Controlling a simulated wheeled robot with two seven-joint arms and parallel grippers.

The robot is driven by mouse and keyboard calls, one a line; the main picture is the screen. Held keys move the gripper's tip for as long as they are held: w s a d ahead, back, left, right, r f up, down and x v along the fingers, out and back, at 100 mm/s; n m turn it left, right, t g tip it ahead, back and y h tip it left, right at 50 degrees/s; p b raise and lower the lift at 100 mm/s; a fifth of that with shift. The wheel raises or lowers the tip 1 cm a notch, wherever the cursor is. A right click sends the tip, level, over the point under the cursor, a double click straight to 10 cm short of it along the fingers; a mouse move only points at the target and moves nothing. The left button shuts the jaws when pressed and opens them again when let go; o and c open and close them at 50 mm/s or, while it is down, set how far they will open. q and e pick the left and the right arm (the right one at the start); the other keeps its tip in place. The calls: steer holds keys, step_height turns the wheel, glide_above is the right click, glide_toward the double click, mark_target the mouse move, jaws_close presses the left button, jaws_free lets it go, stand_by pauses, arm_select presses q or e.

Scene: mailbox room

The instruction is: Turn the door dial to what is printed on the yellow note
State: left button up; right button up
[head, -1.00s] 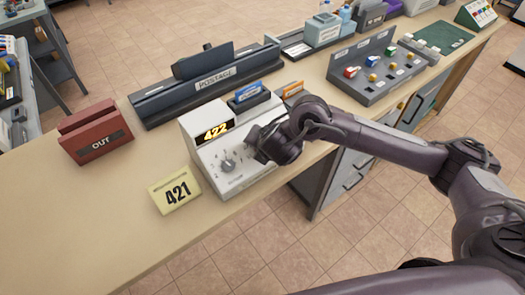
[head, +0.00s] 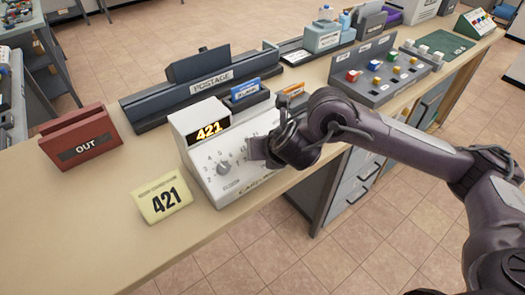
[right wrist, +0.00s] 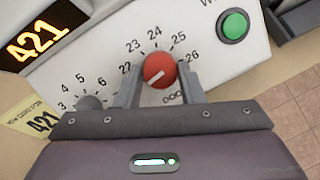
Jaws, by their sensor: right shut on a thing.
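The yellow note (head: 161,199) stands on the counter and reads 421; part of it shows in the right wrist view (right wrist: 38,118). Beside it is a white sloped box (head: 212,180) whose lit display (head: 209,130) reads 421, also clear in the right wrist view (right wrist: 38,37). A red dial (right wrist: 158,70) with numbers around it from about 22 to 26 sits on the panel. My right gripper (right wrist: 160,82) is shut on this red dial, one finger each side. In the head view my right gripper (head: 262,148) hides the dial. My left gripper is out of view.
A grey knob (head: 223,168) with its own scale is left of the red dial. A green button (right wrist: 233,23) lies beyond it. A red OUT holder (head: 82,138) and a grey POSTAGE rack (head: 205,90) stand behind. The counter's left front is clear.

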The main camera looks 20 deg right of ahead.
stand_by(0.4)
steer(key=o, duration=1)
steer(key=p+v, duration=0.3)
steer(key=v, duration=0.4)
steer(key=shift+s+r, duration=0.3)
